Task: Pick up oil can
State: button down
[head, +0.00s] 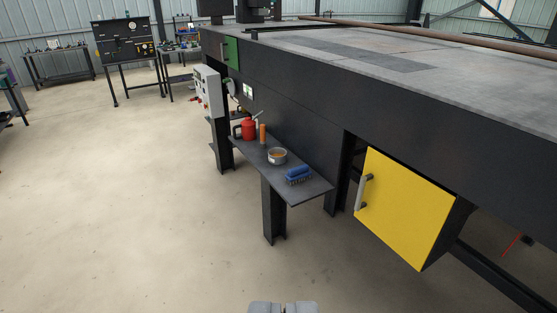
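The oil can (249,129) is red with a thin spout that points up to the right. It stands upright near the far end of a narrow dark shelf (302,193) fixed to the side of the big table. An orange cylinder (263,134) stands close to its right. My gripper (284,308) shows only in part at the bottom edge of the head view, low and well short of the shelf. Its two grey parts look close together, but the fingertips are cut off or too small to judge. Nothing is seen held in it.
A round tin (277,156) and a blue brush (299,175) sit nearer on the shelf. A yellow door with a handle (404,206) juts out at the right. A shelf leg (273,212) stands below. The floor (130,200) at the left is open.

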aim_at(248, 131)
jog(key=u, duration=0.75)
jog(key=i, duration=1.45)
jog(key=z, duration=0.7)
